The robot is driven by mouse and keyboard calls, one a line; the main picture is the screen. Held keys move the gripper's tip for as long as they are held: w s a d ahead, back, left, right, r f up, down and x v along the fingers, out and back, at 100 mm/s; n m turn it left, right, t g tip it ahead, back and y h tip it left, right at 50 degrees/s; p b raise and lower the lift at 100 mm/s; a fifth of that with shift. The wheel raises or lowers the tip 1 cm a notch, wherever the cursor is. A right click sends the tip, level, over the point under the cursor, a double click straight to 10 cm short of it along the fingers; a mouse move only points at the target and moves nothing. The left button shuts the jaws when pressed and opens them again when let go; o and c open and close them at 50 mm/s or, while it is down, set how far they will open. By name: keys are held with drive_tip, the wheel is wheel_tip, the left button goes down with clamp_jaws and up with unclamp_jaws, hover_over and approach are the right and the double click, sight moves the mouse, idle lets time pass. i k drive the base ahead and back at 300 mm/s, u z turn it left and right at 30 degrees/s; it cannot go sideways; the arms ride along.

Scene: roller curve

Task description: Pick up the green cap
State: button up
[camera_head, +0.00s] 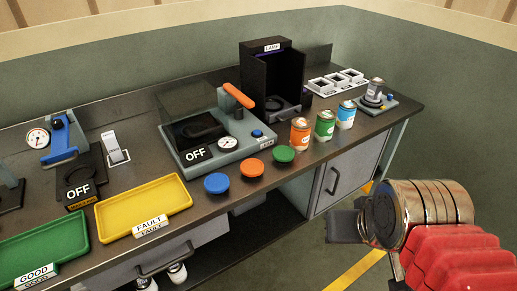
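The green cap (284,155) is a round disc lying on the bench's front part. It is the rightmost of three caps, right of the orange cap (252,168) and the blue cap (217,183). My gripper (343,226) shows as a dark blocky end at lower right, pointing left. It is apart from the green cap, to its right and lower in the picture, in front of the bench. Its fingers cannot be made out, and nothing is seen held in it.
Orange, green (325,125) and blue cans stand close right of the green cap. A grey machine (215,140) with an orange handle stands behind the caps. A yellow tray (145,208) and a green tray (45,250) lie left. The bench (235,208) has a front edge near the caps.

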sight(282, 153)
drive_tip(key=u, duration=0.65)
drive_tip(key=i, duration=1.05)
drive_tip(key=u, duration=0.45)
